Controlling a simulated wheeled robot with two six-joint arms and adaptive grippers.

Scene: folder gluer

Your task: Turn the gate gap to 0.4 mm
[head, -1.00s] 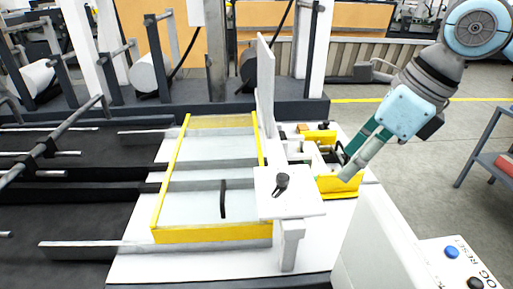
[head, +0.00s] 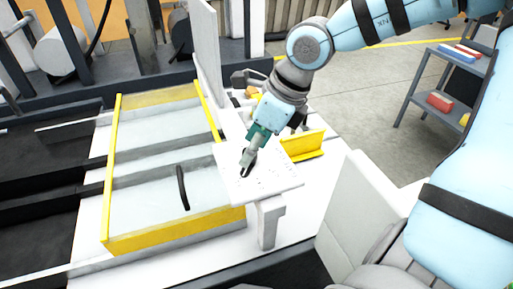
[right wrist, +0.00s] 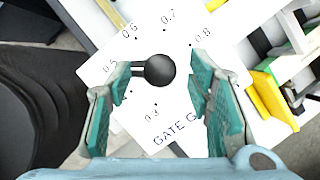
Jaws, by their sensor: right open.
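The gate gap dial plate (head: 275,185) is a white panel on a post, with a black knob (head: 246,171) on it. In the right wrist view the round knob (right wrist: 160,70) has a dark pointer (right wrist: 138,69) reaching left, roughly toward the 0.5 mark. Marks 0.6 and 0.7 show above, a lower mark reads about 0.3, and part of "GATE G" shows below. The left finger partly covers the pointer's end. My left gripper is out of view.
A yellow-framed clear guard (head: 175,235) with a black handle lies left of the plate. A tall grey panel (head: 208,60) stands behind it. A yellow bracket (head: 303,146) is right of the plate. A pale console (head: 350,205) stands at the front right.

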